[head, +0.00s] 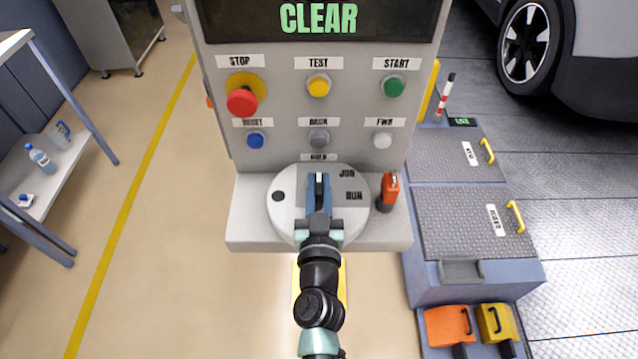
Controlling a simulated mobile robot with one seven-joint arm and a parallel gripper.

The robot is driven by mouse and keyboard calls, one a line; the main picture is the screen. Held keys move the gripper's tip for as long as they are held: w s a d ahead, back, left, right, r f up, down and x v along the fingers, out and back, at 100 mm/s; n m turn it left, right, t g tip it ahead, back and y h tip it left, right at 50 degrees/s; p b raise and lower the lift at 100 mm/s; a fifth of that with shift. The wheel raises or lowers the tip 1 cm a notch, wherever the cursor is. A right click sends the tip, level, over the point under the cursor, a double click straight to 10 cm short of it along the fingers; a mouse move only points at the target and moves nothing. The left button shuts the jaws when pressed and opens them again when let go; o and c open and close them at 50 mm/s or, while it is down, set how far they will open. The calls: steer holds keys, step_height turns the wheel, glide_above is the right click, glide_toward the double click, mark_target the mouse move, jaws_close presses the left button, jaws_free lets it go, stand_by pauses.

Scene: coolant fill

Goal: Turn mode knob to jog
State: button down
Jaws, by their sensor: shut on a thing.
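The mode knob's round pale dial plate (354,212) sits on the ledge of the grey control panel. The word JOG (347,174) is at its upper right and RUN (354,196) at its right. My gripper (319,180) reaches over the dial from below, with its blue fingers shut on the mode knob. The fingers point up the picture, left of JOG. Most of the knob is hidden; a dark piece with a pale tip shows between the fingers, so its exact pointing is hard to tell.
A red-orange key-like piece (389,188) stands close right of the dial. Above are the red stop button (242,102), yellow test button (319,85), green start button (393,86) and blue reset button (255,140). A screen (318,18) reads CLEAR.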

steer(key=shift+r+h+p, duration=0.2)
steer(key=shift+h+p, duration=0.1)
steer(key=shift+p, duration=0.5)
steer(key=m+h+p, duration=0.1)
steer(key=p, duration=0.1)
steer(key=shift+r+p, duration=0.2)
steer(key=shift+p, duration=0.15)
steer(key=m+h+p, duration=0.1)
steer(key=h+p, duration=0.1)
steer(key=p, duration=0.2)
steer(key=shift+a+m, duration=0.1)
steer(key=shift+m, duration=0.2)
steer(key=m+h+p, duration=0.1)
steer(key=h, duration=0.1)
steer(key=m+g+h+p, duration=0.1)
steer(key=h, duration=0.1)
steer(key=shift+f+g, duration=0.3)
steer(key=shift+f, duration=0.05)
steer(key=shift+f+m+g+h+b, duration=0.1)
steer(key=shift+m+g+h+b, duration=0.4)
steer(key=shift+m+g+h, duration=0.65)
steer(key=shift+m+h, duration=0.25)
steer(key=shift+h, duration=0.3)
steer(key=c, duration=0.8)
jaws_free()
